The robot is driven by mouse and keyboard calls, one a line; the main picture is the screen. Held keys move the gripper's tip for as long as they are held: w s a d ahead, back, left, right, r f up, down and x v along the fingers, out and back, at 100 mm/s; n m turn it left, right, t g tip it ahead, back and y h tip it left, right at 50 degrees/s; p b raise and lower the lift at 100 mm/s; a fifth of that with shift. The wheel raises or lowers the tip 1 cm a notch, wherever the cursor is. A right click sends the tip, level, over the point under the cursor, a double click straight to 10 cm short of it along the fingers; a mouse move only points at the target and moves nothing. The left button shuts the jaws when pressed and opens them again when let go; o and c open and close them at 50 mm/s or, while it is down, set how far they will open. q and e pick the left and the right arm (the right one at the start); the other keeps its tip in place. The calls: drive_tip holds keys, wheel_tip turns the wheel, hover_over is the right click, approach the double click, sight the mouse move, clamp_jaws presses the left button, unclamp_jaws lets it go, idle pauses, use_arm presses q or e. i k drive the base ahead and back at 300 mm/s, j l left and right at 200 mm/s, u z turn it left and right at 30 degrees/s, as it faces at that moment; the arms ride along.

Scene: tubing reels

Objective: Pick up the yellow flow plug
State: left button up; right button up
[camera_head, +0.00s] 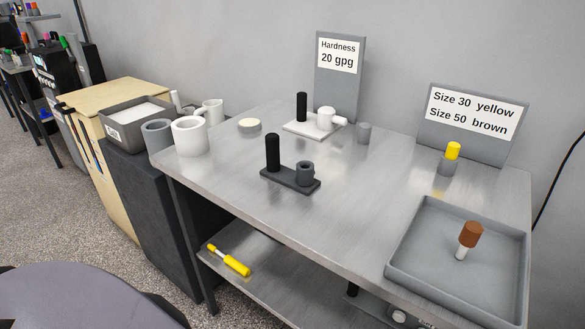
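The yellow flow plug (453,150) is a short yellow cylinder. It stands upright in or on a small grey cylindrical holder (447,167) at the back right of the metal table (370,212), in front of the size sign (470,118). Neither of my grippers shows in the head view.
A dark base (290,180) with a black post and grey cup stands mid-table. A white base (312,130) stands behind it, near the hardness sign (340,72). White mugs (190,136) stand at the left. A yellow-handled tool (230,260) lies on the lower shelf.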

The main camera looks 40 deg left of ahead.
sight(452, 149)
drive_tip(key=i+j, duration=0.1)
drive_tip(key=j, duration=0.4)
drive_tip(key=i+j, duration=0.1)
drive_tip(key=j, duration=0.4)
drive_tip(key=i+j, duration=0.1)
drive_tip(key=j, duration=0.9)
drive_tip(key=i, duration=0.05)
